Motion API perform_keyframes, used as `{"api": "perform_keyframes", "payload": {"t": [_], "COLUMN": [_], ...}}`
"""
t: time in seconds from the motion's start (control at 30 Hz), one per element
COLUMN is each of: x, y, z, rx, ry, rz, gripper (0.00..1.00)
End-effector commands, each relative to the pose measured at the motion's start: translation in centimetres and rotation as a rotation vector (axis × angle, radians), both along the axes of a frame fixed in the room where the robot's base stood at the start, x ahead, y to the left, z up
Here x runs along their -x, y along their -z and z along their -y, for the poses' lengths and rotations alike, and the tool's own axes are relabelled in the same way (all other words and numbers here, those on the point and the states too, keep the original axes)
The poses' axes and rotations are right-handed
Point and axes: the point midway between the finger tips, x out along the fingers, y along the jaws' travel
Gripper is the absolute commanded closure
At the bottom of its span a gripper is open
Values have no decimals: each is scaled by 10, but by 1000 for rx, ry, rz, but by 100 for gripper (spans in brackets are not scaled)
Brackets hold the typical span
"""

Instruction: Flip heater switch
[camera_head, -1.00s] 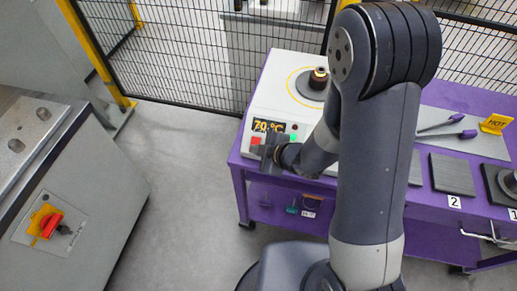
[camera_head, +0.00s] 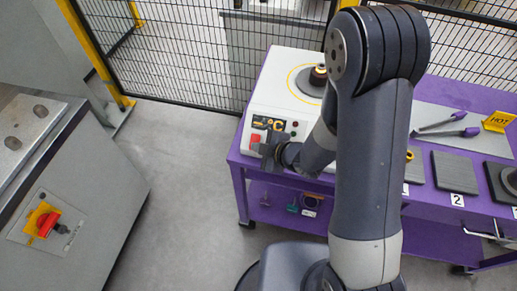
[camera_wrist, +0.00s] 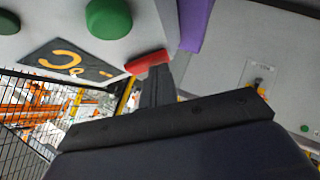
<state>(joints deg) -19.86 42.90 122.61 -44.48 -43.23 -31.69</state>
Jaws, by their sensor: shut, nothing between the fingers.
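The heater (camera_head: 262,90) is a white box on the left end of the purple cart. Its red switch (camera_head: 255,138) is on the front panel below a dark display (camera_head: 268,123) that reads a dash and °C. My gripper (camera_head: 272,150) is shut and empty, just right of the red switch and partly covering the panel. In the wrist view the red switch (camera_wrist: 147,62) is at the fingertips, touching or very near them; I cannot tell which. A green round part (camera_wrist: 108,17) shows near the display. The switch's exact position is unclear.
The purple cart (camera_head: 240,190) carries dark pads, purple-handled tools (camera_head: 445,128) and a yellow HOT sign (camera_head: 498,121). A mesh fence (camera_head: 190,60) stands behind. A grey cabinet with a red rotary switch (camera_head: 46,224) is at left. Open floor lies between cabinet and cart.

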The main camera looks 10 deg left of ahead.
Motion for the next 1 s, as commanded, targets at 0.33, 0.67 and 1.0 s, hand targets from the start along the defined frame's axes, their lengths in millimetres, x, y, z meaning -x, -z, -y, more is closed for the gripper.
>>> {"api": "perform_keyframes", "payload": {"t": [0.33,0.67,1.0], "x": [-1,0,0], "y": [-1,-15,-15], "z": [0,0,0], "rx": [1,1,1], "ry": [2,1,1], "rz": [7,7,6], "gripper": [100,100,100]}}
